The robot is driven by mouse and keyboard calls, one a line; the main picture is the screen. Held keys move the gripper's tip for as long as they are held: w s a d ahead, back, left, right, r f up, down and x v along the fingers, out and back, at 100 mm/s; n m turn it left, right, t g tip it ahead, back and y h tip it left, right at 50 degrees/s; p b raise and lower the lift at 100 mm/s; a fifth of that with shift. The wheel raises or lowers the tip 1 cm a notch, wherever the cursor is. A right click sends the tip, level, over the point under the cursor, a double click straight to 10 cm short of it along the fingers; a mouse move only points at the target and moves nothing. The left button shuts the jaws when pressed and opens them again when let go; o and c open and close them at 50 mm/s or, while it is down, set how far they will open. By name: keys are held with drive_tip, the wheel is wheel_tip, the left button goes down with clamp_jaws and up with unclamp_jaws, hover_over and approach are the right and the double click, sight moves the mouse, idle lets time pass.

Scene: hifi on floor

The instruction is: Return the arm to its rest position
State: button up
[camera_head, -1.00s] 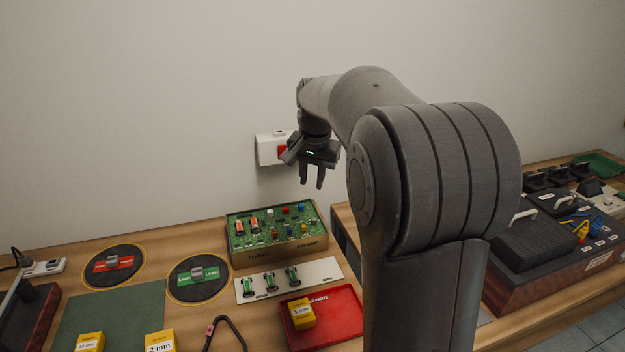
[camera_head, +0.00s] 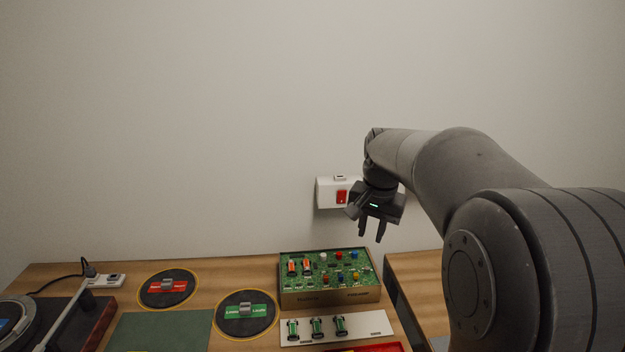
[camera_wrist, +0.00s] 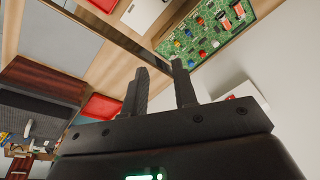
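My gripper (camera_head: 372,231) hangs in the air in the head view, fingers pointing down, above the back right of the workbench. Its two fingers are apart with nothing between them. In the wrist view the fingers (camera_wrist: 160,88) also stand apart and empty. My arm reaches in from the right of the head view and is bent at a large joint. The bench surface under the arm's lower part is hidden.
A circuit board box (camera_head: 330,297) stands below the gripper. A white wall box with a red switch (camera_head: 341,196) is just behind it. A white strip with green parts (camera_head: 375,325), a red tray (camera_head: 375,348) and two round black pads, one with a green label (camera_head: 246,327), lie on the bench.

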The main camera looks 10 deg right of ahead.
drive_tip(key=w+d+f+m+g, duration=0.1)
drive_tip(key=w+d+f, duration=0.1)
drive_tip(key=w+f, duration=0.2)
drive_tip(key=w+d+f+m, duration=0.2)
drive_tip(key=w+f, duration=0.3)
drive_tip(key=w, duration=0.4)
drive_tip(key=shift+w+d+f+g, duration=0.2)
drive_tip(key=shift+w+g, duration=0.1)
drive_tip(key=shift+g, duration=0.1)
drive_tip(key=shift+s+r, duration=0.1)
drive_tip(key=shift+r, duration=0.05)
